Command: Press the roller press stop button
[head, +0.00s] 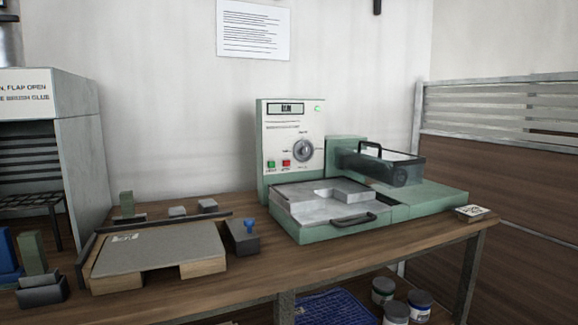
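The roller press (330,205) stands on the wooden bench, a green machine with an upright control panel (292,148) at its back left. The panel carries a small display (286,109), a round dial (303,150), a green button (271,164) and a red button (286,163). The labels under the buttons are too small to read. A green lamp (317,109) shows at the panel's top right. The roller (395,172) sits under a clear guard at the right. Neither of my grippers is in view.
A grey board on wooden blocks (155,250) lies left of the press, beside a dark block with a blue knob (247,238). A grey cabinet (75,130) stands at far left. Jars (395,312) and a blue crate (335,308) are below. The space before the panel's buttons looks clear.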

